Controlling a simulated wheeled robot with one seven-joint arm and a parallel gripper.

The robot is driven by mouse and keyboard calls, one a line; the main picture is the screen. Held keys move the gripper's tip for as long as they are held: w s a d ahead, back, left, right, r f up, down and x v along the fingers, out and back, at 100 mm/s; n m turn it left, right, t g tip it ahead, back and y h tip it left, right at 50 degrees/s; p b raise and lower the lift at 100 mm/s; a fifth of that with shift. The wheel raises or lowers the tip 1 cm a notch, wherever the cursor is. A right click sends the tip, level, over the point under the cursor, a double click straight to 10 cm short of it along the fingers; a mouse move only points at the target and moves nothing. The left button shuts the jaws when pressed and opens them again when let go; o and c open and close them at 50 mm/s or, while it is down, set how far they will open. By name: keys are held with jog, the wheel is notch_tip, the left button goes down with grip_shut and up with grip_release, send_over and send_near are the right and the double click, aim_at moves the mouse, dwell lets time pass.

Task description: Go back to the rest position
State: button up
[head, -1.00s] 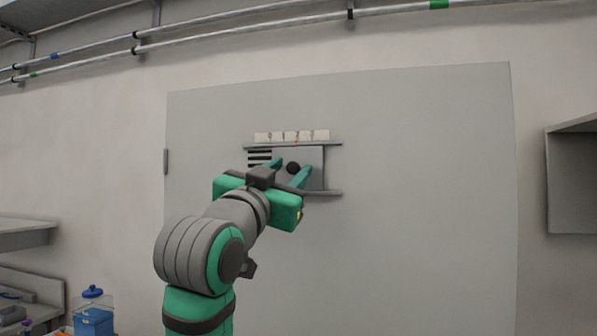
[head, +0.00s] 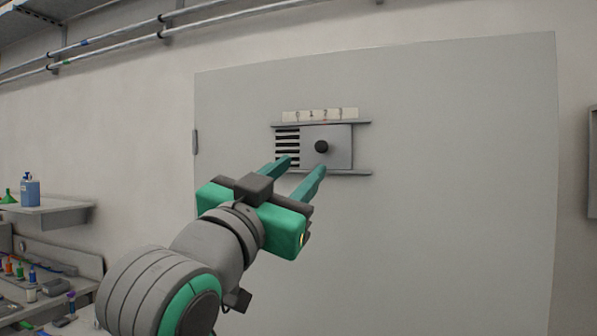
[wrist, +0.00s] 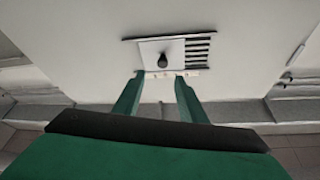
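My gripper (head: 304,172) is green and dark grey. Its two fingers are apart with nothing between them; it is open. In the head view it is in front of and below a sliding plate (head: 341,137) with a round black knob (head: 321,147). The knob is free of the fingers. The plate sits between two rails on a large grey panel, with black vent slots (head: 287,148) uncovered at its left. In the wrist view my gripper (wrist: 158,80) also shows open, with the knob (wrist: 163,59) and plate (wrist: 148,53) beyond the fingertips.
A label strip (head: 320,114) with numbers runs above the upper rail. The grey panel (head: 450,200) fills the middle. A shelf (head: 50,213) with a blue bottle (head: 30,190) and a bench with small bottles stand at the left. Pipes run along the top.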

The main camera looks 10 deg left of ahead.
jog(key=w+a+f+n+y, duration=0.1)
jog(key=w+f+n+y, duration=0.3)
jog(key=f, duration=0.9)
jog(key=w+a+f+n+h, duration=0.15)
jog(key=w+f, duration=0.35)
jog(key=f, duration=0.9)
jog(key=s+d+f+n+g+y, duration=0.1)
jog(key=s+d+f+n+y, duration=0.1)
jog(key=f, duration=1)
jog(key=s+d+f+n+g+y, duration=0.1)
jog(key=s+f+y, duration=0.1)
jog(key=f, duration=1.1)
jog(key=s+d+f+g, duration=0.1)
jog(key=s+d+f, duration=0.2)
jog(key=s+f, duration=0.6)
jog(key=s+d+f+g, duration=0.1)
jog(key=s+d+f, duration=0.1)
jog(key=s+f, duration=0.75)
jog(key=s+d+f+m+g, duration=0.1)
jog(key=s+d+f, duration=0.1)
jog(key=s, duration=0.9)
jog(key=s+d+f+m+g, duration=0.1)
jog(key=s+d+f, duration=0.1)
jog(key=s, duration=1)
jog(key=shift+d+h, duration=0.15)
jog(key=shift+h, duration=0.2)
